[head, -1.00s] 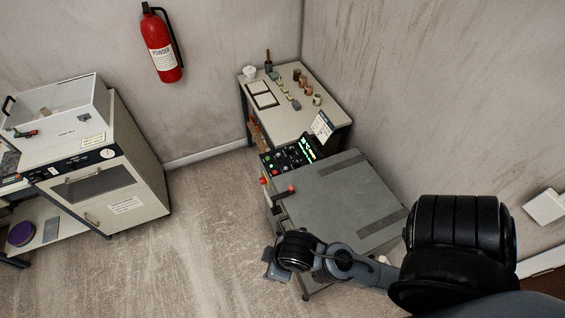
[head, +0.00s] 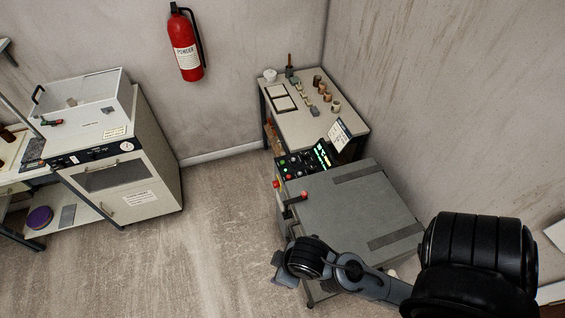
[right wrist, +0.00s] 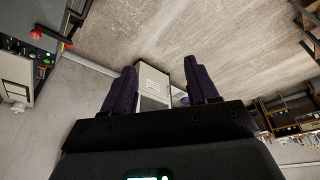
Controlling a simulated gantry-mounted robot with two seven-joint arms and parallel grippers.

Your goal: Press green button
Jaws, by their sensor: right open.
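The black control panel (head: 295,166) sits on the far end of a grey machine (head: 345,208) in the head view. It carries several small buttons, with green and red among them, and a lit green display (head: 322,155). Which green button is meant I cannot tell. My right gripper (right wrist: 163,85) is open and empty in the right wrist view, its dark purple fingers apart. In the head view my right wrist is beside the machine's near left corner, apart from the panel. The panel also shows at the left edge of the right wrist view (right wrist: 18,47). My left gripper is out of view.
A red knob on a lever (head: 303,195) sticks up at the machine's left edge. A small table (head: 300,122) with jars stands behind it. A white cabinet machine (head: 120,180) stands at left, and a fire extinguisher (head: 185,45) hangs on the wall. The floor between is clear.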

